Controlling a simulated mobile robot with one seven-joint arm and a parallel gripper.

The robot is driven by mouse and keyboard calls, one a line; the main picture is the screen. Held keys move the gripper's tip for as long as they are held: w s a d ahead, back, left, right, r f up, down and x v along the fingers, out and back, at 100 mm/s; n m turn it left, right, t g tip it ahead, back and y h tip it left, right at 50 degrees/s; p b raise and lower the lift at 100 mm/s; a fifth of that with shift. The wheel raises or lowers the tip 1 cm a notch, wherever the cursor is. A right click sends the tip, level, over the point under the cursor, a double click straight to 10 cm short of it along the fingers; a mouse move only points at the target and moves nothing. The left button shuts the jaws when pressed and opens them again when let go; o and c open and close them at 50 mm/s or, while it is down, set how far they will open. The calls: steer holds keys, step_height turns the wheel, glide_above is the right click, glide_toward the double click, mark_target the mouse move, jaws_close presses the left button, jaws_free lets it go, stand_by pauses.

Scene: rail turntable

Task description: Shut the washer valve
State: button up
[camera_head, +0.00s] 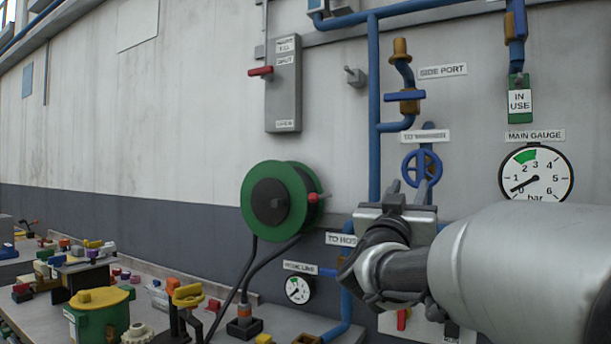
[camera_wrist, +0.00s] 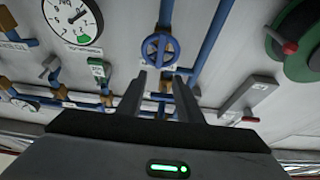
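A blue handwheel valve (camera_head: 422,166) sits on a blue pipe under a label (camera_head: 424,136) that seems to read "TO WASHER". In the wrist view the handwheel (camera_wrist: 160,50) is just beyond and between my fingertips. My gripper (camera_head: 408,188) is just below and in front of the wheel in the head view, hiding the pipe under it. In the wrist view my gripper (camera_wrist: 160,76) has its two fingers apart with nothing between them. I cannot tell whether the fingertips touch the wheel.
A blue lever valve (camera_head: 404,96) is by the "SIDE PORT" label. The main gauge (camera_head: 537,175) reads near the low end, with an "IN USE" tag (camera_head: 520,103) above it. A green hose reel (camera_head: 278,200) is at left. A cluttered bench (camera_head: 275,322) runs along the wall.

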mark_target(421, 160)
steer(key=p+x, duration=0.1)
steer(key=x, duration=1.6)
steer(key=shift+s+r, duration=0.1)
jaws_close()
